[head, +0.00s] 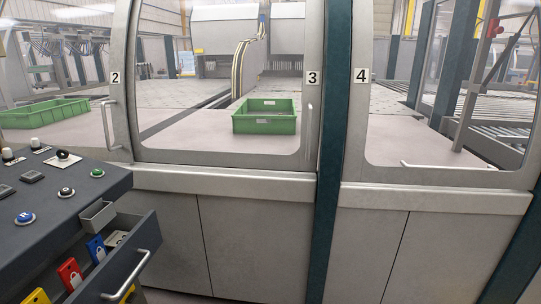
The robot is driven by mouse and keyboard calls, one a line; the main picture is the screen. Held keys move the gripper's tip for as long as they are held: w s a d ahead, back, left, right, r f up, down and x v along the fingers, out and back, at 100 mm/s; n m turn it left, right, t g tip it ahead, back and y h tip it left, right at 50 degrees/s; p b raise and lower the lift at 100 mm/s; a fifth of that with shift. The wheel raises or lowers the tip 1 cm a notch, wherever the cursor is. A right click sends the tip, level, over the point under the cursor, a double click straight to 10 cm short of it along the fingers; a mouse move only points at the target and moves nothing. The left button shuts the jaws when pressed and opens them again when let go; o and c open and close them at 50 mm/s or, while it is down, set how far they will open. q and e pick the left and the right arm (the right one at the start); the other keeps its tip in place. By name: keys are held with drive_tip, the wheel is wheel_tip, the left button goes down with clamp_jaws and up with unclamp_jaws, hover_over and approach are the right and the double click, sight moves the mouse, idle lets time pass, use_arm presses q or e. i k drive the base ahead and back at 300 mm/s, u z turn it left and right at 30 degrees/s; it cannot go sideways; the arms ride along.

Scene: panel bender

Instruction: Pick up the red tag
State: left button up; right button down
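The red tag (69,273) has a white padlock symbol and stands in the open drawer (143,236) of the dark control console at the lower left. A blue tag (96,248) stands just behind it to the right. A yellow tag (38,297) is partly cut off by the bottom edge, and another yellow piece (128,292) shows below the drawer front. Neither of my grippers is in the head view.
The console top (40,205) carries several buttons and a switch. A small grey box (97,215) sits at the drawer's back corner. Grey machine panels with windowed doors (222,90) stand behind; green crates (265,122) show through the glass.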

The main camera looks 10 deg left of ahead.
sight(69, 273)
drive_tip(key=u, duration=1.6)
